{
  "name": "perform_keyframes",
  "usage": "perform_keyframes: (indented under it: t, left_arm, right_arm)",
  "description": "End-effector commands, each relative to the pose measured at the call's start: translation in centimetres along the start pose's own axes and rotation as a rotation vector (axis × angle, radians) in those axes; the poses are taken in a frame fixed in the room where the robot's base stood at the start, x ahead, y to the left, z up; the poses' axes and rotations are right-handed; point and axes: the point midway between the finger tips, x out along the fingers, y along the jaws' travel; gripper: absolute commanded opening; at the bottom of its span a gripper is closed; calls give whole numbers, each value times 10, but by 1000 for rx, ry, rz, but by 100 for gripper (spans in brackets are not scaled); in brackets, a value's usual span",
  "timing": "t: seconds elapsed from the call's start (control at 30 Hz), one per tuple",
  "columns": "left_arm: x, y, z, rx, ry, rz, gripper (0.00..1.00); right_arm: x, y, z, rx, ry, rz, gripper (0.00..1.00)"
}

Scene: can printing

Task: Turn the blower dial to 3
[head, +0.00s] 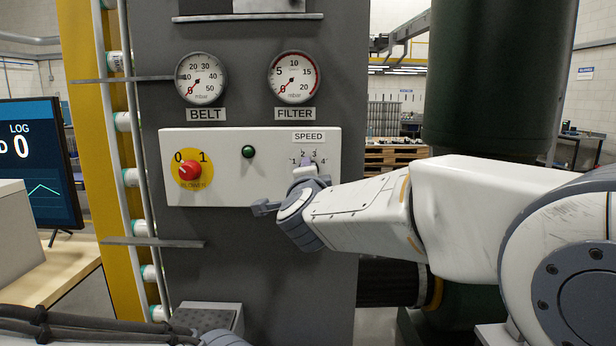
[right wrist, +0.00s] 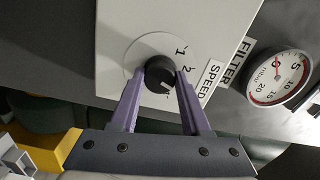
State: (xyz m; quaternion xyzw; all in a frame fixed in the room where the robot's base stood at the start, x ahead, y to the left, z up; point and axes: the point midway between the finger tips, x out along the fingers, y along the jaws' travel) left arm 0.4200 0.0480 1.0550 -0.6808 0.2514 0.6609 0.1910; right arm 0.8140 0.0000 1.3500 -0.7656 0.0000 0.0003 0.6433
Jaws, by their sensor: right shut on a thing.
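The speed dial is a black knob (right wrist: 158,75) on a pale round plate, below the SPEED label (head: 308,137). In the head view it is mostly hidden by my right gripper (head: 308,176). In the right wrist view my right gripper (right wrist: 158,78) is shut on the knob, one finger on each side. The knob's white mark points down and right in that view. The 1 and 2 on its scale show there; the higher numbers are hidden by a finger, so I cannot tell the exact setting. My left gripper is not in view.
The white panel (head: 225,190) also carries a red BLOWER switch (head: 189,170) on a yellow disc and a green button (head: 249,152). The BELT gauge (head: 201,78) and FILTER gauge (head: 295,77) sit above. A monitor (head: 38,165) stands at the left.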

Motion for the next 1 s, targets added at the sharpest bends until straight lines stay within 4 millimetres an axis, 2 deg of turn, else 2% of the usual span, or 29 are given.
perform_keyframes:
  t: [0.17, 0.2, 0.23, 0.27, 0.57, 0.67, 0.77, 1.0]
  left_arm:
    - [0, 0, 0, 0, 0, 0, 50]
    - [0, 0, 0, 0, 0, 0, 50]
    - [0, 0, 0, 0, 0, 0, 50]
    - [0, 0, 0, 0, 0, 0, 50]
    - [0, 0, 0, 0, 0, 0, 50]
    - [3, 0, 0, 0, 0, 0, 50]
    - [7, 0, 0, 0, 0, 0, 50]
    - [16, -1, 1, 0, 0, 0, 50]
  right_arm:
    - [0, 0, -1, 0, 3, -1, 0]
    - [0, 0, -1, 0, 3, -1, 62]
    - [0, 0, -1, 0, 3, -1, 74]
    - [0, 0, -1, -1, 3, -1, 77]
    - [-1, 0, 0, -1, 1, -1, 77]
    - [-8, 0, 0, 0, -1, -3, 77]
    - [-23, 0, 1, 1, -2, -3, 77]
    - [-71, 0, 1, 2, -3, -3, 77]
